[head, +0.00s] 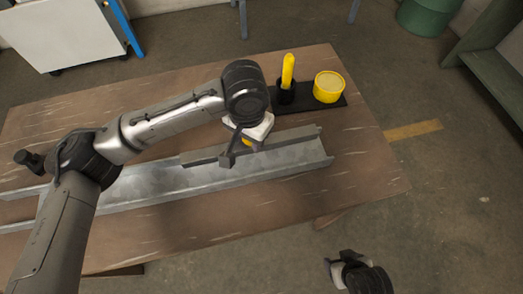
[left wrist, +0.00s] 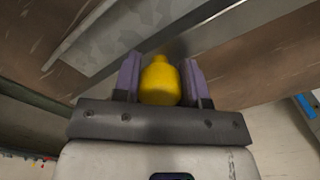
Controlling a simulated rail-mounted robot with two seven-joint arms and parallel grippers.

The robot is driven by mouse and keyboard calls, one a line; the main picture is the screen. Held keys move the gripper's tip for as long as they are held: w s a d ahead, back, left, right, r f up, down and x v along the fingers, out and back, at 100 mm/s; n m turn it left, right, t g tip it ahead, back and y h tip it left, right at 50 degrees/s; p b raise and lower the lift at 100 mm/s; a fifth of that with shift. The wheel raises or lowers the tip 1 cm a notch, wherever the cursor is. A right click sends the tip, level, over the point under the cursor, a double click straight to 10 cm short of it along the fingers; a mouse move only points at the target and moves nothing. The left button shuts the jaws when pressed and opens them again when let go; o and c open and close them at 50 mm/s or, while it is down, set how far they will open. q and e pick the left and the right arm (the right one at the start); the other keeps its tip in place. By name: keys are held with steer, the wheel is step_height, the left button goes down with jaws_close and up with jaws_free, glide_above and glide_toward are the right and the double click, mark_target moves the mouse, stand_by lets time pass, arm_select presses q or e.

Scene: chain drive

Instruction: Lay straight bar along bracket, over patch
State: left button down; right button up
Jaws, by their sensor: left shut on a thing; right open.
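The bracket (head: 135,190) is a long grey metal channel lying across the wooden table. A straight grey bar (head: 290,141) lies over its far side, roughly parallel to it; whether they touch is unclear. My left gripper (head: 240,149) is over the bar, shut on a yellow grip. In the left wrist view the yellow grip (left wrist: 160,82) sits between the fingers, with grey metal beyond; it appears to belong to the bar. I cannot make out a distinct patch. My right gripper (head: 342,261) is open and empty, off the table's near right edge.
A black holder (head: 307,105) at the table's back right carries a yellow-handled tool (head: 288,71) and a round yellow tub (head: 329,87). A green bench (head: 487,65) stands apart at far right.

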mark_target(261, 151)
arm_select(q)
steer(key=shift+s+d+f, duration=0.1)
steer(key=shift+d+f, duration=0.3)
steer(key=shift+d, duration=0.3)
steer(key=shift+s+d+f, duration=0.1)
steer(key=shift+d+f, duration=0.25)
steer(key=shift+d, duration=0.35)
steer(key=shift+f+b, duration=1.05)
steer(key=shift+f, duration=1)
steer(key=c, duration=0.8)
jaws_free()
steer(key=shift+f, duration=0.15)
steer(key=shift+o, duration=0.6)
